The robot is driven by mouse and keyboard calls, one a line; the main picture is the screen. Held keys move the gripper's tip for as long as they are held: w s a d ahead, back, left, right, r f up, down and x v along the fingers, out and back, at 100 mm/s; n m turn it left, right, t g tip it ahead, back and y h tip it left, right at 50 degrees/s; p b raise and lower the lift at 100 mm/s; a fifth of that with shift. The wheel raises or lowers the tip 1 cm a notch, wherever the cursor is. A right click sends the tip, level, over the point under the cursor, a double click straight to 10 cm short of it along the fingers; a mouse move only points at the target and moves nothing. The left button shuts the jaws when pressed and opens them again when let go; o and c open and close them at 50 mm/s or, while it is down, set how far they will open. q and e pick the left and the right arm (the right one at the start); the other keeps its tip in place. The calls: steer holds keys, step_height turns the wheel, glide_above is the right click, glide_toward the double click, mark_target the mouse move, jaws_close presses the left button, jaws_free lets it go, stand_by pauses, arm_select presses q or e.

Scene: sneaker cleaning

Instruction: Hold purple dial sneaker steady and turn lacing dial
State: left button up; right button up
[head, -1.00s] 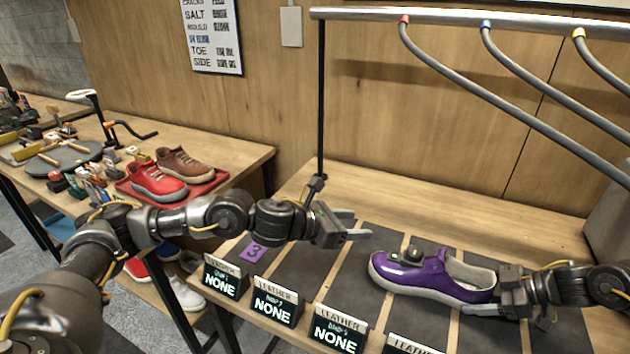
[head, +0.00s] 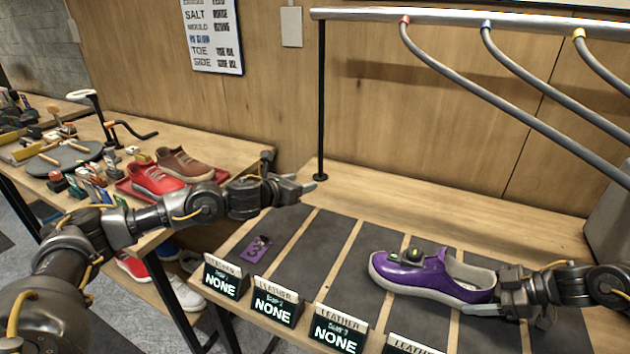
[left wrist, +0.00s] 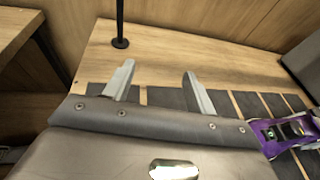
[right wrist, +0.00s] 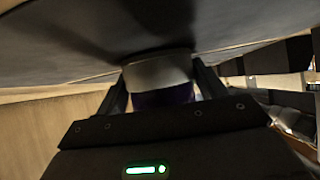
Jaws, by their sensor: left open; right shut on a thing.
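The purple sneaker (head: 425,274) with a grey sole stands upright on the dark striped mat at the right, toe to the left. Its dark round lacing dial (head: 415,254) sits on top near the tongue. My right gripper (head: 497,291) is shut on the sneaker's heel; the right wrist view shows the heel (right wrist: 160,75) between the fingers. My left gripper (head: 305,184) is open and empty, above the table's left part, well left of the sneaker. In the left wrist view its fingers (left wrist: 160,88) are apart, and the sneaker (left wrist: 280,135) shows at the right edge.
A purple number tag (head: 257,248) lies on the left mat strip. Several small label signs (head: 277,302) line the front edge. A black post (head: 321,100) stands at the back. A red tray (head: 215,178) with red and brown shoes is on the left table. The mat between left gripper and sneaker is clear.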

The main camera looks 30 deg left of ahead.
stand_by(0.3)
steer(key=o, duration=1.3)
steer(key=shift+c, duration=0.2)
steer(key=v, duration=1.2)
